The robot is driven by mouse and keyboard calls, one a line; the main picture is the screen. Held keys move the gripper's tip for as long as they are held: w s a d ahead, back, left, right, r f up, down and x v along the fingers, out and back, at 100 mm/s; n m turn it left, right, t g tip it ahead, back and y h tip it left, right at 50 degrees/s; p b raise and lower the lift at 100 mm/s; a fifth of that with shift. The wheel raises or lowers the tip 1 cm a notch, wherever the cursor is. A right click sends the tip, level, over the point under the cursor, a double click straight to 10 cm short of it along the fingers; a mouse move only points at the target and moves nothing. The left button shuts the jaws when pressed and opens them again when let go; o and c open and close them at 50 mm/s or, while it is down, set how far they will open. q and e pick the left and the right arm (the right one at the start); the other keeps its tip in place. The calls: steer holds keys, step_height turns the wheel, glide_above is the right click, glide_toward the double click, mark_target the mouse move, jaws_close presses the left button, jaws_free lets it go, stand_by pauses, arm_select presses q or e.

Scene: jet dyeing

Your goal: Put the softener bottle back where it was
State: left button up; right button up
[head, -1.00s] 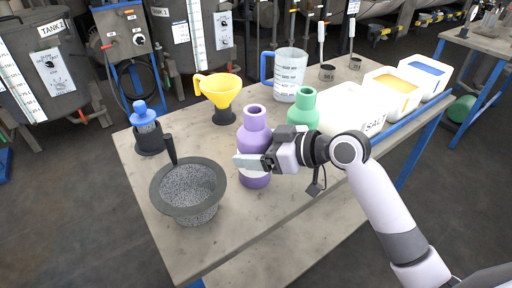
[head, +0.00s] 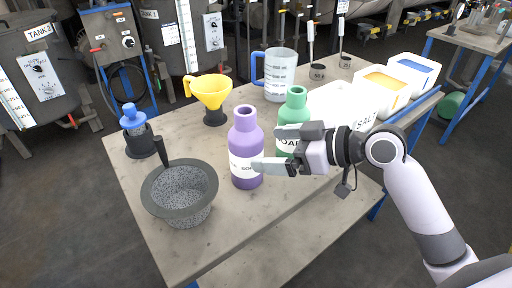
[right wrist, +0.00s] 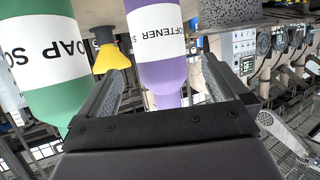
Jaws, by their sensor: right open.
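The softener bottle (head: 246,145) is purple with a white label and stands upright on the table. It also shows in the right wrist view (right wrist: 160,70), ahead of and between my finger tips, upside down in that picture. My right gripper (head: 270,147) is open and empty, just right of the bottle. Its lower finger overlaps the bottle's label in the head view; I cannot tell whether it touches. The green soap bottle (head: 293,105) stands upright behind the upper finger, which hides part of it; it also shows in the right wrist view (right wrist: 40,55). My left gripper is out of view.
The table (head: 240,215) also holds a grey speckled bowl (head: 180,193), a yellow funnel (head: 210,92) on a black stand, a blue-topped device (head: 136,130), a clear jug (head: 281,75) and white tubs, one marked salt (head: 362,118). The front table edge is clear.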

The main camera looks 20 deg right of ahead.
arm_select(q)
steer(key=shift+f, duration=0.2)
arm_select(e)
steer(key=shift+v, duration=2.5)
